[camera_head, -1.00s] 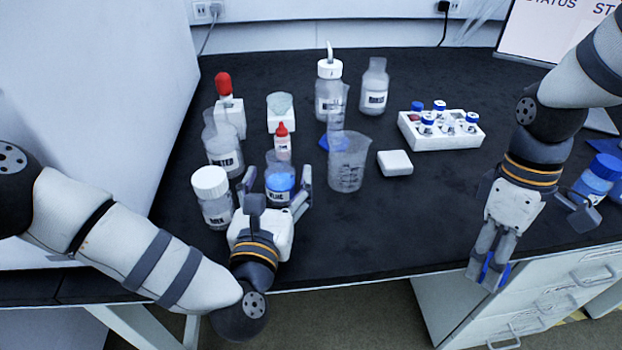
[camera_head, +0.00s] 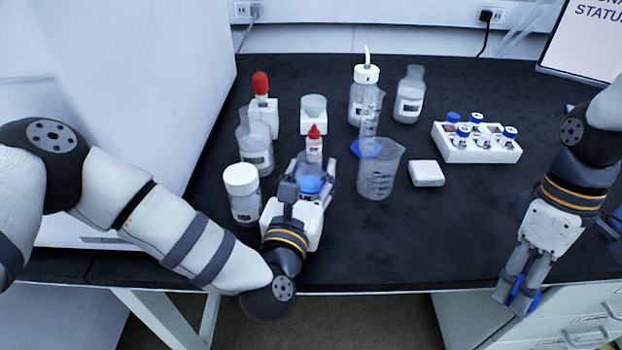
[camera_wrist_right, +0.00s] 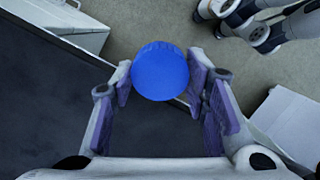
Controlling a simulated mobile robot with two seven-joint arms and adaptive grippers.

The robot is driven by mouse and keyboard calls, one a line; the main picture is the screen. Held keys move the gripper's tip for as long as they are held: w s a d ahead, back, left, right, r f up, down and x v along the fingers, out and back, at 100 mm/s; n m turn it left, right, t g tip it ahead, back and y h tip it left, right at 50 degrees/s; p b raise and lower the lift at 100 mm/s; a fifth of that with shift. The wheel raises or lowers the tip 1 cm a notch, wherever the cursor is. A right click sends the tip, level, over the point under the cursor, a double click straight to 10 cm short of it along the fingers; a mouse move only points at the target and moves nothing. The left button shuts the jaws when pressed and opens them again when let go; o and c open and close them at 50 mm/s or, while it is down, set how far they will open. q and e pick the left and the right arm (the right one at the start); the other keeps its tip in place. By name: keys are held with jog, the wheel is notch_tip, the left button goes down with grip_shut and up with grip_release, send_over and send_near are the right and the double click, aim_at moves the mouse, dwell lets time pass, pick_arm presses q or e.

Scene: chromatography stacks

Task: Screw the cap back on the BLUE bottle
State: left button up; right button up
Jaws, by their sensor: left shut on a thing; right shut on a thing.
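The blue bottle (camera_head: 311,185), a small clear bottle with blue liquid, stands near the table's front edge in the head view. My left gripper (camera_head: 314,177) is shut around it, and its body hides the lower part and label. My right gripper (camera_head: 512,299) points down in front of the table's front edge on the right, well apart from the bottle. It is shut on a blue cap (camera_head: 525,297). In the right wrist view the round blue cap (camera_wrist_right: 160,71) sits between the fingertips, top surface showing.
A white-capped bottle (camera_head: 242,195) stands close left of my left gripper. A red-capped dropper bottle (camera_head: 315,149) is just behind the blue bottle, and a clear beaker (camera_head: 378,175) is to its right. A white vial rack (camera_head: 480,153) stands further right. The table front between my grippers is clear.

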aim_at(307, 168)
pick_arm(q)
jog(key=shift+r, duration=0.2)
jog(key=shift+r, duration=0.55)
pick_arm(e)
jog(key=shift+r, duration=0.2)
pick_arm(q)
notch_tip(307, 168, up, 2)
pick_arm(e)
jog(key=shift+w+r, duration=0.1)
jog(key=shift+r, duration=0.2)
jog(key=shift+r+p, duration=0.55)
jog(key=shift+r, duration=0.1)
jog(key=shift+w+r, duration=0.1)
pick_arm(q)
jog(key=s+d+r, duration=0.9)
jog(key=s, duration=0.1)
jog(key=shift+s+r, duration=0.25)
jog(key=shift+s, duration=0.15)
